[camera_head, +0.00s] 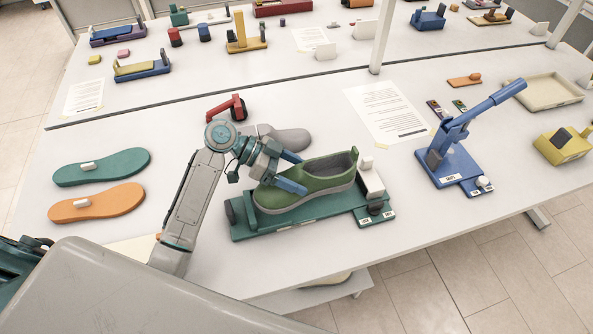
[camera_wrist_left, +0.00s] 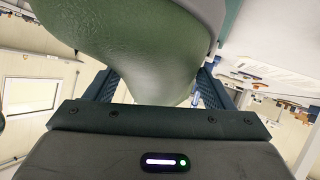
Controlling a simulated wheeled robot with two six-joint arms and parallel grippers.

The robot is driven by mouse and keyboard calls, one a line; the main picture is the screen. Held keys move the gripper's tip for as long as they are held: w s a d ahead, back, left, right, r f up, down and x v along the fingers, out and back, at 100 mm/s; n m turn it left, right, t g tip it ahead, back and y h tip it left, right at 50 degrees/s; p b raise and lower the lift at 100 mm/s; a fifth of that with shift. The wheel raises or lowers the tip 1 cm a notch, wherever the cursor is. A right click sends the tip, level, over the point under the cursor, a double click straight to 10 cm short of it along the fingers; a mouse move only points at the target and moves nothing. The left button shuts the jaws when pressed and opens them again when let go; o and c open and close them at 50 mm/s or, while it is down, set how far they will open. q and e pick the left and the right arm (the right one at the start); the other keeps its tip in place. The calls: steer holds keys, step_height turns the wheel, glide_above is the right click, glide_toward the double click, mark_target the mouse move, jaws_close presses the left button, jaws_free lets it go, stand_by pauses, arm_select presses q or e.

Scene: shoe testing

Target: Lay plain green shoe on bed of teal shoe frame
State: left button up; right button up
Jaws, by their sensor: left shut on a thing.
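The plain green shoe (camera_head: 324,181) has a grey sole and sits over the bed of the teal shoe frame (camera_head: 287,225), toe to the left and heel to the right. Whether the sole touches the bed cannot be told. My left gripper (camera_head: 291,175) is shut on the shoe's front part, one finger on each side. In the left wrist view the shoe's green upper (camera_wrist_left: 130,45) fills the space between the fingers (camera_wrist_left: 155,95). The frame has a dark roller-like end at the left and a white block (camera_head: 371,180) at the heel end. My right gripper is not seen.
Teal (camera_head: 101,167) and orange (camera_head: 97,203) soles lie at the left. A grey sole (camera_head: 290,139) lies behind my gripper, near a red device (camera_head: 228,108). A blue lever press (camera_head: 455,150) stands at the right, and a paper sheet (camera_head: 386,108) lies behind the shoe.

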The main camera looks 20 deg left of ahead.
arm_select(q)
steer(key=shift+f+b, duration=0.4)
steer(key=shift+f, duration=0.4)
